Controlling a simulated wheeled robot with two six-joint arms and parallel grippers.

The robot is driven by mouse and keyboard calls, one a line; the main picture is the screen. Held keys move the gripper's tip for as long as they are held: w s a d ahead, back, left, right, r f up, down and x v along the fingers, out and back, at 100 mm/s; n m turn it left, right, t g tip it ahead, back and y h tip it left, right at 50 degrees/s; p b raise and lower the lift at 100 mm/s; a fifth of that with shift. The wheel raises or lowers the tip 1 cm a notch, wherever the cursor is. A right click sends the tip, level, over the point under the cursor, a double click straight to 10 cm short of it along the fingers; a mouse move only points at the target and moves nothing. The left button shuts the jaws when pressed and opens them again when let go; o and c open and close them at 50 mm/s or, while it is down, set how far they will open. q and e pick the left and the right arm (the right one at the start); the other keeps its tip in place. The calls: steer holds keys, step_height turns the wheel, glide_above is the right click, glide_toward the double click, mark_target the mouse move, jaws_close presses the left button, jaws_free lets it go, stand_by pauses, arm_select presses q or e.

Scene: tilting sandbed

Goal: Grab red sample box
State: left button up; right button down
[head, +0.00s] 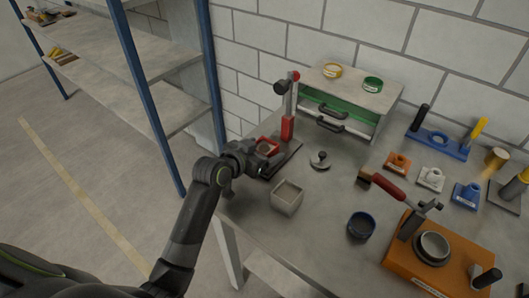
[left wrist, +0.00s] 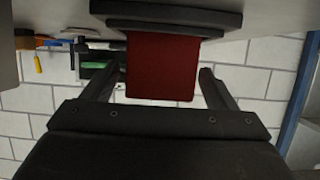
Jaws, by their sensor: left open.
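The red sample box (head: 267,147) is small and open-topped. It sits on the dark base plate (head: 284,160) of a press-like stand with a red column (head: 288,128), near the table's left edge. My left gripper (head: 258,156) is at the near left side of the box, partly covering it. In the left wrist view the scene looks upside down. A plain red face, seemingly the box (left wrist: 162,65), shows between the two spread fingers of my left gripper (left wrist: 163,78), with gaps on both sides. Contact cannot be seen. My right gripper is out of view.
A pale square box (head: 287,197) stands near my left forearm. A small weight-like object (head: 319,160) is right of the stand. A drawer cabinet (head: 350,95) is behind. A blue bowl (head: 361,225) and orange fixture (head: 400,262) are at right. Shelving (head: 130,60) stands left.

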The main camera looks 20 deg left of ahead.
mark_target(270, 146)
arm_select(q)
steer(key=shift+x, duration=1.55)
steer(key=shift+c, duration=0.4)
